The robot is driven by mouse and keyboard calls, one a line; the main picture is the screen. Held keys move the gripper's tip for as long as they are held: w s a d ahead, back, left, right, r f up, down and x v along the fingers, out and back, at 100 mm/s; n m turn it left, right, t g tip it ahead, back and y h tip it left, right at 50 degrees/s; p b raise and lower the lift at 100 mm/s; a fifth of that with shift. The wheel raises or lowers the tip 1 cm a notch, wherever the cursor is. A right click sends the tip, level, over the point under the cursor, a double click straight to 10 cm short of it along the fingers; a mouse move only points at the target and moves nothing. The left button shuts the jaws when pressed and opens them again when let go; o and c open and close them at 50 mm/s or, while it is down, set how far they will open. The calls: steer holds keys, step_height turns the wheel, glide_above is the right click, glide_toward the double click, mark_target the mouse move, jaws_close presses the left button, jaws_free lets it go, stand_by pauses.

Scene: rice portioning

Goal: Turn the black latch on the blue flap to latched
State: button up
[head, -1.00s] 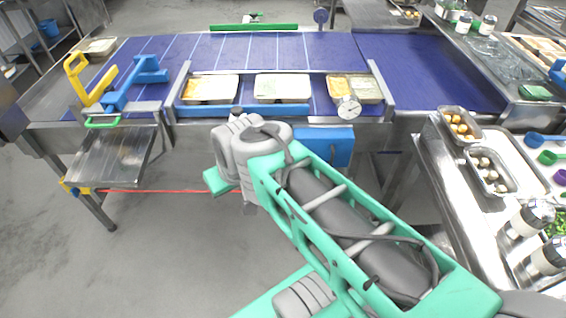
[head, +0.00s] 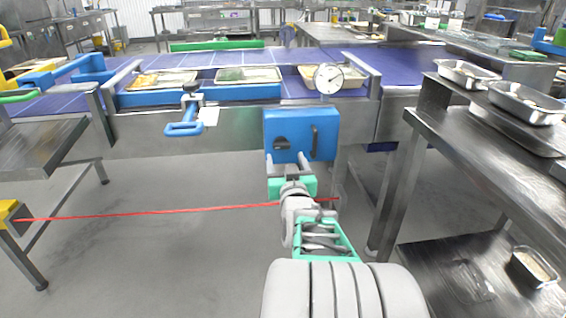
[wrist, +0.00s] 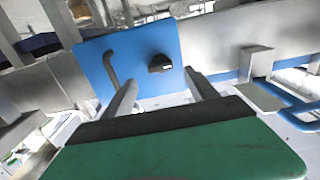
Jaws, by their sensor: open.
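The blue flap (head: 302,124) hangs upright on the front of the conveyor line, under the round dial. The black latch (head: 281,144) is on its left half in the head view, lying roughly crosswise. The flap also fills the upper middle of the wrist view (wrist: 137,85), with the latch (wrist: 160,63) on its right side. My gripper (head: 290,170) is just in front of the flap's lower edge. In the wrist view its two fingers (wrist: 160,78) are spread and empty, with the latch seen between and beyond their tips. I cannot tell whether they touch the flap.
A black bar handle (head: 314,142) stands upright beside the latch. A dial gauge (head: 328,78) stands above the flap. A blue-handled clamp (head: 184,128) sticks out to the left. A steel table (head: 470,135) with trays stands close on the right. A red line (head: 150,214) crosses low behind my arm.

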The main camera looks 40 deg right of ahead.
mark_target(282, 148)
steer(key=b+x, duration=0.1)
steer(key=x, duration=0.5)
steer(key=shift+c, duration=0.6)
steer(key=c, duration=1.2)
steer(key=shift+c, duration=0.2)
